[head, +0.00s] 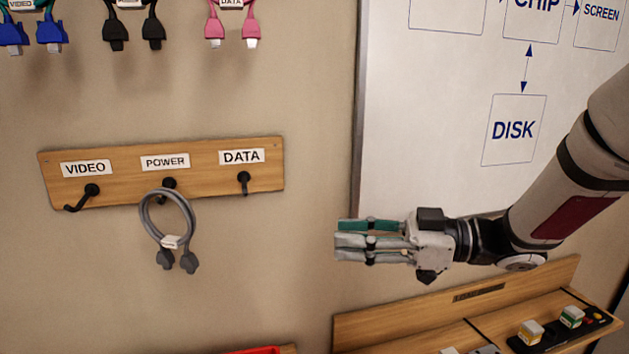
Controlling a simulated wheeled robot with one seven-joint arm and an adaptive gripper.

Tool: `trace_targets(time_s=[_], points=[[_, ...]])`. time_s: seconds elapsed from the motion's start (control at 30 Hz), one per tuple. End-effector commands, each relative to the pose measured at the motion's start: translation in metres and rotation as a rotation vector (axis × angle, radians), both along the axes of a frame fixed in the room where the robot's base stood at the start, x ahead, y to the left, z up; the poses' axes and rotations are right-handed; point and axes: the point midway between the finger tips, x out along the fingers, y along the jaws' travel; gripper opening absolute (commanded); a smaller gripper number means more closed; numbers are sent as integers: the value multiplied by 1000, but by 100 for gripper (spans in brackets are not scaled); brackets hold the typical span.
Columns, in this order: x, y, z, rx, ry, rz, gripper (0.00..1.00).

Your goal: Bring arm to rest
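My gripper (338,242) is at the end of my arm, which reaches in from the right. It points left, in front of the wall and the lower left of the whiteboard. Its fingers lie close together, with teal and grey on them, and I see nothing held. Whether they are fully shut I cannot tell from this side. A grey looped cable (167,218) hangs from the middle hook of a wooden rack (205,183), under the POWER label, apart from my gripper and to its left.
The VIDEO hook (82,198) and DATA hook (244,183) are bare. Blue, black and pink cables hang along the top left. A whiteboard (430,150) is behind my arm. A wooden shelf (400,330) with small blocks is below it. A red edge (258,350) shows at the bottom.

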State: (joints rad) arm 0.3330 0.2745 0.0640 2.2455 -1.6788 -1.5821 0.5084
Motion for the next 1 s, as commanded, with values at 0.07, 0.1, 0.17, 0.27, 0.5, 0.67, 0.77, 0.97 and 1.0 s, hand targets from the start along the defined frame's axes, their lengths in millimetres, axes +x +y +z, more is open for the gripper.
trace_targets(time_s=[0.07, 0.1, 0.17, 0.27, 0.5, 0.67, 0.77, 0.97, 1.0], points=[[7, -1, 1, -22, -19, -41, 36], [11, -1, 2, -35, -29, -63, 36], [17, -1, 3, -55, -45, -100, 36], [30, -3, 6, -94, -74, -174, 36], [66, -19, 21, -215, -151, -429, 36], [90, -52, 43, -324, -184, -703, 36], [93, -82, 57, -392, -168, -895, 36], [64, -141, 69, -493, -25, -1225, 36], [54, -151, 68, -508, 20, -1279, 36]])
